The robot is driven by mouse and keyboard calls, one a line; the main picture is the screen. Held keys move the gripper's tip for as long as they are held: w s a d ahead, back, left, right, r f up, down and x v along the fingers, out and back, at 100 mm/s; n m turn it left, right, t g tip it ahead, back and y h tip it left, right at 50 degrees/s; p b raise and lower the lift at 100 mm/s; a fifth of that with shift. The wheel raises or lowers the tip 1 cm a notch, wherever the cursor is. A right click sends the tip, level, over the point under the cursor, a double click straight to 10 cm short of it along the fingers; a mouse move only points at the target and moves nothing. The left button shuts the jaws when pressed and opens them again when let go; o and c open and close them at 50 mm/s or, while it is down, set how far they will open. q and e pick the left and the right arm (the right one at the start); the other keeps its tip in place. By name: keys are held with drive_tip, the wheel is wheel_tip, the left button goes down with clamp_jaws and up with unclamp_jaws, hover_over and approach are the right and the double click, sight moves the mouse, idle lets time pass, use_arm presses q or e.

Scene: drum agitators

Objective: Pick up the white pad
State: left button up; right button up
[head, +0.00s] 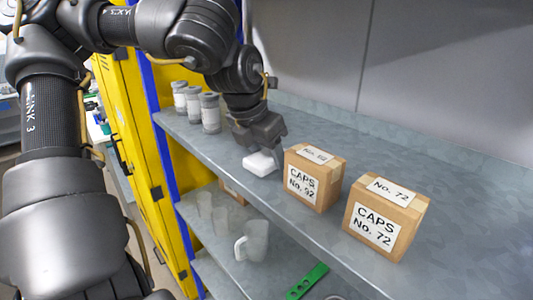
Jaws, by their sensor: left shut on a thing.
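The white pad (259,164) is a small white block on the upper grey shelf, left of the cardboard boxes. My left gripper (262,150) reaches down over it from above and is shut on it. The fingertips are partly hidden, and I cannot tell whether the pad still touches the shelf. My right gripper is not in view.
Two cardboard boxes, CAPS No. 92 (315,178) and CAPS No. 72 (387,218), stand right of the pad. Several grey-lidded jars (210,113) stand to the left. The lower shelf holds a mug (253,241) and a green strip (308,281). The upper shelf (470,220) is clear at right.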

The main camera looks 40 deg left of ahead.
sight(266, 156)
use_arm(q)
wheel_tip(266, 156, up, 9)
drive_tip(key=shift+d+r+b, duration=0.1)
drive_tip(key=shift+d+b, duration=0.05)
drive_tip(key=shift+b, duration=1.05)
drive_tip(key=shift+r, duration=0.2)
drive_tip(key=o, duration=0.3)
drive_tip(key=shift+c, duration=1)
